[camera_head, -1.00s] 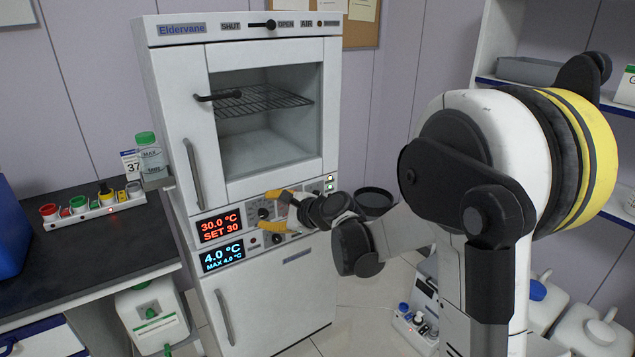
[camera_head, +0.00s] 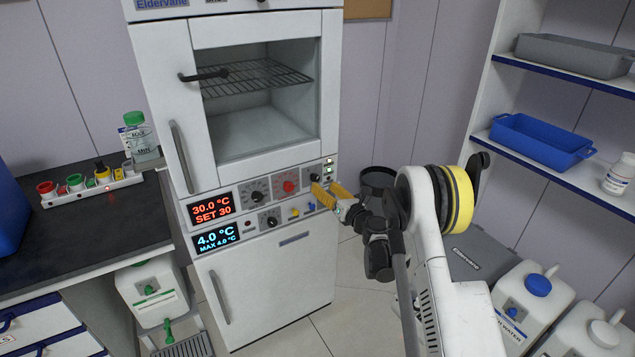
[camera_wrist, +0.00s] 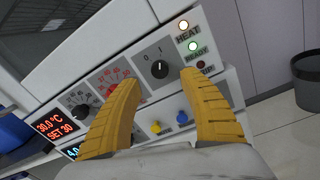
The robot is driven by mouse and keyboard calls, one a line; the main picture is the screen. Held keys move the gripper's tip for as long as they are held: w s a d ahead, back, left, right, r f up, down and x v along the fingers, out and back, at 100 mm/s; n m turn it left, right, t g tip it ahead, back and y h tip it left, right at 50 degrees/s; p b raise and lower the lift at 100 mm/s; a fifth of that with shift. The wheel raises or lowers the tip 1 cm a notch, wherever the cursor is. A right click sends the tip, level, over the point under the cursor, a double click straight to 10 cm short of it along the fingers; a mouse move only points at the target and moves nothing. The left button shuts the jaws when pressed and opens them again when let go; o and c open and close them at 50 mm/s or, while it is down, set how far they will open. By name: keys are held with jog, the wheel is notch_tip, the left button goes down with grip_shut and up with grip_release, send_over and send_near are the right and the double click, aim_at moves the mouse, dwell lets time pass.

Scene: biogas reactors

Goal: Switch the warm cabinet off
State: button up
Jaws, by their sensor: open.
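The warm cabinet (camera_head: 170,85) is white with a glass window and a wire shelf inside. Its red display (camera_head: 211,207) reads 30.0 °C, SET 30. In the wrist view a black rotary switch (camera_wrist: 160,69) marked 0 and 1 sits on a dark plate; its exact pointing is hard to read. Beside it, the HEAT lamp (camera_wrist: 184,25) and green READY lamp (camera_wrist: 193,46) are lit; a third lamp below is dark. My gripper (camera_head: 327,189) has yellow fingers, open and empty, at the panel's right end. In the wrist view its fingertips (camera_wrist: 160,80) lie either side of the switch; contact cannot be told.
A red dial (camera_head: 289,187) and black dial (camera_head: 256,191) are left of the switch. Yellow and blue knobs (camera_wrist: 182,117) sit below it. A blue display (camera_head: 216,238) reads 4.0 °C. A black bin (camera_head: 378,185) stands right of the cabinet.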

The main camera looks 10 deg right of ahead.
aim_at(317, 180)
jog(key=b+x, duration=0.1)
jog(key=x, duration=0.4)
jog(key=shift+w, duration=0.35)
grip_shut()
